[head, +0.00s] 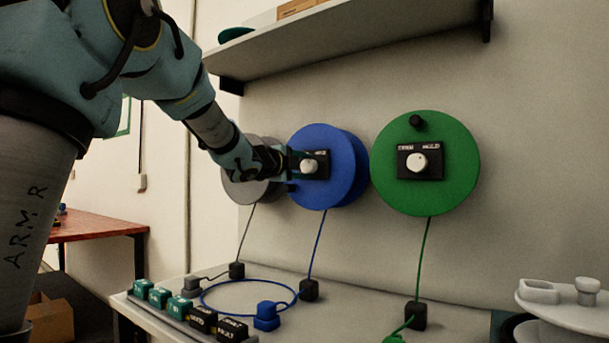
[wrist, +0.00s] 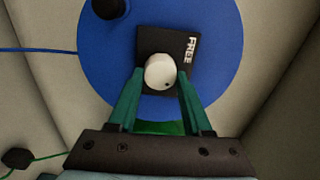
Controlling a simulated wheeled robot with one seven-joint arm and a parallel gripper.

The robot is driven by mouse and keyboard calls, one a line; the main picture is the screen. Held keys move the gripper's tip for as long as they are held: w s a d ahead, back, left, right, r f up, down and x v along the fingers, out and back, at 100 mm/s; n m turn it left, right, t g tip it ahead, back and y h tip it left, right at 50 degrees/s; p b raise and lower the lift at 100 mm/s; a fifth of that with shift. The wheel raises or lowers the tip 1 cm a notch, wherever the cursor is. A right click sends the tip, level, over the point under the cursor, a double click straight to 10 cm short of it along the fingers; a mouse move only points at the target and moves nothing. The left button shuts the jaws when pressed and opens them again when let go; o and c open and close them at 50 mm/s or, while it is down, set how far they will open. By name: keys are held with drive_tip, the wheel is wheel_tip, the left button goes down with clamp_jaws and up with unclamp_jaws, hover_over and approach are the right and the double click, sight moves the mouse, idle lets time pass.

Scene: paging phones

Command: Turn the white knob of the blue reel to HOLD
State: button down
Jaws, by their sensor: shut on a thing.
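The blue reel (head: 345,180) hangs on the wall between a grey reel and a green reel. Its white knob (head: 309,166) sits on a black plate (head: 322,157). The right-hand label is partly visible in the head view; my gripper hides the left one. In the wrist view the white knob (wrist: 160,70) lies between the green fingertips of my gripper (wrist: 160,76), which is shut on it. A small dark dot shows on the knob's lower right. The FREE label (wrist: 190,49) reads sideways to the right of the knob. I cannot make out HOLD in the wrist view.
The grey reel (head: 243,186) is close behind my gripper. The green reel (head: 452,165) with its own white knob hangs to the right. A shelf (head: 330,42) is above. The bench below holds cable plugs and a row of labelled blocks (head: 180,307).

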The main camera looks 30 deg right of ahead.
drive_tip(key=shift+m, duration=0.3)
drive_tip(key=shift+c, duration=1.6)
unclamp_jaws()
drive_tip(key=b+v, duration=0.1)
drive_tip(key=v, duration=0.9)
drive_tip(key=shift+s+a, duration=0.2)
drive_tip(key=shift+a, duration=0.15)
